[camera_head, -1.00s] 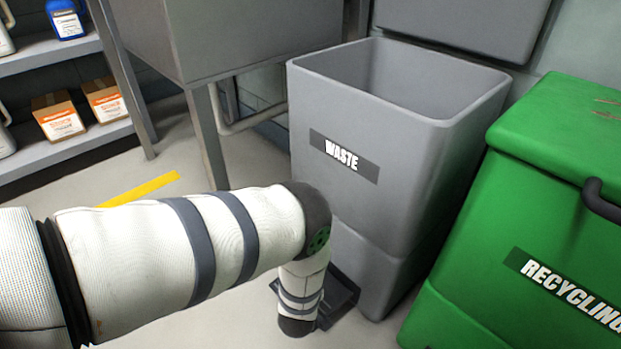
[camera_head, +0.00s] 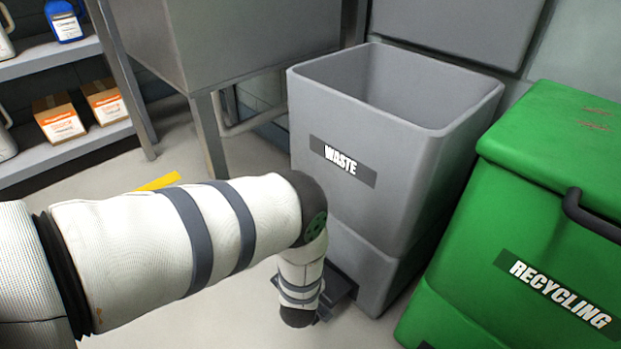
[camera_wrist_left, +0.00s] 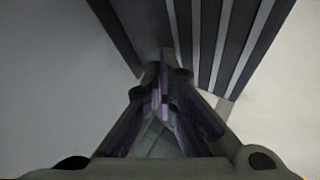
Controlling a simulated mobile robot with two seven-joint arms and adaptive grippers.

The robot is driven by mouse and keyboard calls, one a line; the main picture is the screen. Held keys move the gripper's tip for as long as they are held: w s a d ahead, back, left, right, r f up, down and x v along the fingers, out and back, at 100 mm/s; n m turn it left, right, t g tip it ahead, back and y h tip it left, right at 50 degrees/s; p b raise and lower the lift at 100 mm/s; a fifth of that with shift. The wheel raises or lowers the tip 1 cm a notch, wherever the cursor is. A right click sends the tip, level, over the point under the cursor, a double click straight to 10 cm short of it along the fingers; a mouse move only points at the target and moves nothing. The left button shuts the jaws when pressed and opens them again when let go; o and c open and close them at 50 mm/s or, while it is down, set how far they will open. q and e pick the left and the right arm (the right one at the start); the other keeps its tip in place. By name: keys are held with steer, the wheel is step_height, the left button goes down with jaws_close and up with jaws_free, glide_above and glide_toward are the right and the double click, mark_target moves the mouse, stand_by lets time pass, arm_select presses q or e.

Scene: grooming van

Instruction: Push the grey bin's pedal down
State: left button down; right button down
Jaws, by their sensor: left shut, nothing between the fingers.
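The grey bin (camera_head: 375,195) has a WASTE label on its front and an open top. A grey lid panel (camera_head: 450,25) stands raised behind it. The dark pedal (camera_head: 343,287) juts from the bin's foot, partly hidden by my left arm's lower end. In the left wrist view, the dark ridged pedal (camera_wrist_left: 205,40) lies beyond my left gripper (camera_wrist_left: 162,80). The gripper is shut and empty, its tips over the pedal's near part; whether they touch it I cannot tell. My right gripper is not in view.
A green RECYCLING bin (camera_head: 530,230) with a black handle stands close on the right. A grey metal cabinet on legs (camera_head: 240,45) is behind left. A shelf (camera_head: 90,140) with boxes and bottles is at far left. Pale floor is open around a yellow strip (camera_head: 158,182).

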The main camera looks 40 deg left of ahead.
arm_select(q)
steer(key=shift+r+p, duration=1.8)
steer(key=shift+r, duration=0.85)
steer(key=shift+f, duration=0.1)
